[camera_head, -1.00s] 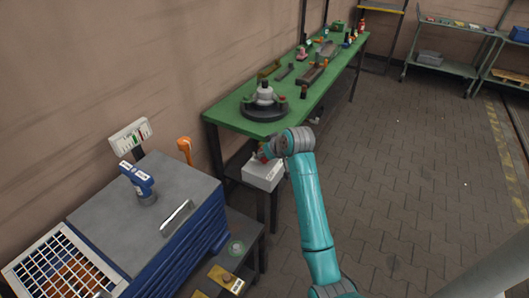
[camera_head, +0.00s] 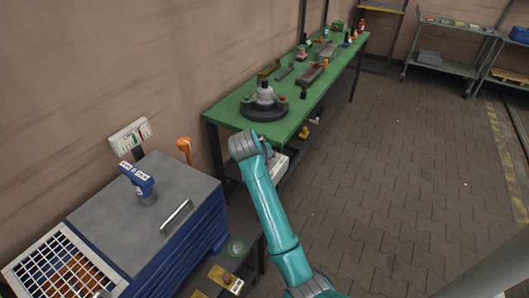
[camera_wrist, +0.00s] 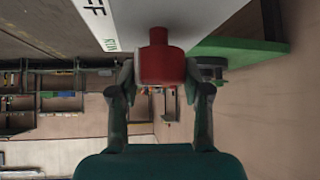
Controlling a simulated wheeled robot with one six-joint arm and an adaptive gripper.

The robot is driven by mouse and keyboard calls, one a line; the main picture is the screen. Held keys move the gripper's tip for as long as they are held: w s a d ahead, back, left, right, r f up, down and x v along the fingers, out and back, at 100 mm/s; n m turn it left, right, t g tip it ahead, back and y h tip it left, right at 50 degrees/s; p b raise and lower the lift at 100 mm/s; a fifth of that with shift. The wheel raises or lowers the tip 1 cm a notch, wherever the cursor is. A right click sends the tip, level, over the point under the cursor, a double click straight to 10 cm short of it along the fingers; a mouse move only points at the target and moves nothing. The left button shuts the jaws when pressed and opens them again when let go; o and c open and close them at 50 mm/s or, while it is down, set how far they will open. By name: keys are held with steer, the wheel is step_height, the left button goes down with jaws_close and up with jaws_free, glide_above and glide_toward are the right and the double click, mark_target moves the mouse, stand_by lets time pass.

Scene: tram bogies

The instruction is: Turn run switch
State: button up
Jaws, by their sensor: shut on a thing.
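A red switch knob (camera_wrist: 161,58) fills the middle of the wrist view, with a narrower red stem end at its top. My gripper (camera_wrist: 160,74) is shut on the red knob, one finger on each side. In the head view the white box (camera_head: 281,164) is mostly behind my arm, below the front end of the green bench. The knob and fingertips are hidden there.
The green bench (camera_head: 228,112) carries a round dark fixture (camera_head: 264,107) and several parts. A blue cabinet (camera_head: 185,245) with a drill on top (camera_head: 139,180) stands at the left front. The paved floor at right is clear.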

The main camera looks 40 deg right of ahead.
steer(key=shift+m+g, duration=0.4)
steer(key=shift+m, duration=0.2)
steer(key=shift+h, duration=0.3)
steer(key=o, duration=1.2)
steer(key=shift+c, duration=0.2)
steer(key=v, duration=1.2)
steer(key=shift+w, duration=0.2)
